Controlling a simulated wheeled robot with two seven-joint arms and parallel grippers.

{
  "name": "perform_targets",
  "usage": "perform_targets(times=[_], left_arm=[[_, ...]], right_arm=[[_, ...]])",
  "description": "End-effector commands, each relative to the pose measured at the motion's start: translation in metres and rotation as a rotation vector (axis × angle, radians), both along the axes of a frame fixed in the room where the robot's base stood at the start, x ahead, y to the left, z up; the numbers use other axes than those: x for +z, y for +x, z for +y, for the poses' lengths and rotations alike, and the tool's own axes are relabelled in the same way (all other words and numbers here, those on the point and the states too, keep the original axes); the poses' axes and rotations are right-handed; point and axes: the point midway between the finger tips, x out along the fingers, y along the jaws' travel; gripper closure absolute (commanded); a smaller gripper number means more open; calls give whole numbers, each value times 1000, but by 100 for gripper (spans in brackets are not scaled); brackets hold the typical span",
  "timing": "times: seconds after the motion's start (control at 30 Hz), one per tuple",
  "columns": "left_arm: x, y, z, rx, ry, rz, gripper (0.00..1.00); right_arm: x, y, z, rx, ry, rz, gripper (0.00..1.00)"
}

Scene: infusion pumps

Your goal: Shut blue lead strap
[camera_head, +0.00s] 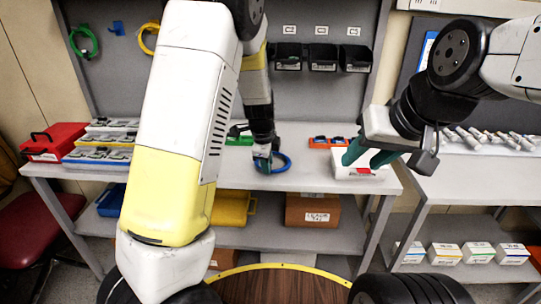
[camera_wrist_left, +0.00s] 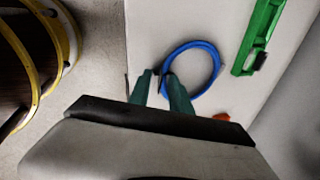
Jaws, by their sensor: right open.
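The blue lead (camera_head: 283,163) lies as a round loop on the workbench, right beside my left gripper (camera_head: 264,162). In the left wrist view the blue lead (camera_wrist_left: 218,66) shows as a loop, its near left part lying between the fingertips of my left gripper (camera_wrist_left: 159,76). The fingers stand apart, with a small dark piece between them, which may be the strap; whether it is fastened I cannot tell. My right gripper (camera_head: 368,155) is open, its teal fingers over a white box (camera_head: 358,172) with a red mark.
A green tool (camera_wrist_left: 260,35) lies beyond the loop. Orange-red holders (camera_head: 329,142) and grey cases (camera_head: 100,140) stand on the bench, with a red box (camera_head: 54,142) at left. Green (camera_head: 83,41) and yellow (camera_head: 149,38) coiled leads hang behind. Black bins (camera_head: 322,57) are mounted above.

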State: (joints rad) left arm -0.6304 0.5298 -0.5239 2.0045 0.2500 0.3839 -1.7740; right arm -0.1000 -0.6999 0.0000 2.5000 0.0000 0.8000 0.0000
Motion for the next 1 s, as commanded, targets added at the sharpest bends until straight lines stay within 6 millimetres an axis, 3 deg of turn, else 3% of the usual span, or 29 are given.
perform_targets(times=[0.07,0.2,1.0], left_arm=[[0,0,0,0,0,0,75],[0,0,0,0,0,0,100],[1,0,0,0,-1,-1,100]], right_arm=[[0,0,0,0,0,0,57],[0,0,0,0,0,0,57],[0,0,0,0,0,0,57]])
